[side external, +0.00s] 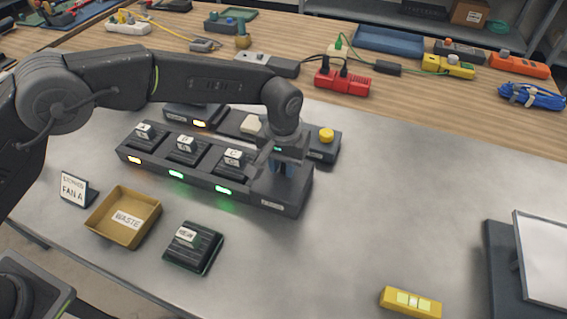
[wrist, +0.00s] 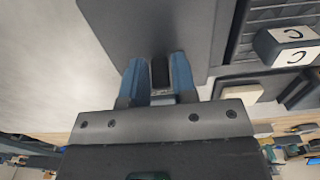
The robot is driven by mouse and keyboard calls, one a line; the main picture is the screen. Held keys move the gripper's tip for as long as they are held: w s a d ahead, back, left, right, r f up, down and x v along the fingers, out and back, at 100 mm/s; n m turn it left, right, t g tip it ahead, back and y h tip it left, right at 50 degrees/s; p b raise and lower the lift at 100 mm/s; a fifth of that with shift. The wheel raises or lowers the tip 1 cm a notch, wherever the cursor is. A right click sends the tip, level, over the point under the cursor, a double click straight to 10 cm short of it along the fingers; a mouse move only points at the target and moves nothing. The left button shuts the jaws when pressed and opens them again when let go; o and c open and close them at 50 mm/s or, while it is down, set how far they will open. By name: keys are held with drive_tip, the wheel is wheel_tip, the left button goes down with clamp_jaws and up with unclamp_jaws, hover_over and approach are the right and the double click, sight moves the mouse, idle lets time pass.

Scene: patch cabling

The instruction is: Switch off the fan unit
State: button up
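The fan unit (side external: 172,178) is a long dark rack with three modules marked A (side external: 143,131), B (side external: 185,145) and C (side external: 233,156). Its front light under A is orange; those under B and C are green. My gripper (side external: 283,168) points down over the plain block at the rack's right end. In the wrist view its two blue fingertips (wrist: 158,76) stand on either side of a narrow dark piece (wrist: 160,72) at that block. Whether they grip it is unclear. Module C also shows in the wrist view (wrist: 290,48). Any switch is not clearly visible behind the gripper.
A card reading FAN A (side external: 75,189), a yellow WASTE tray (side external: 122,218) and a dark labelled module (side external: 193,247) are in front. Behind the rack is a dark box with a yellow button (side external: 326,135). The grey table right of the rack is mostly clear.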

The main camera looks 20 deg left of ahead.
sight(284, 170)
drive_tip(key=o, duration=0.3)
wheel_tip(284, 170, up, 14)
drive_tip(key=shift+f, duration=0.1)
idle(0.5)
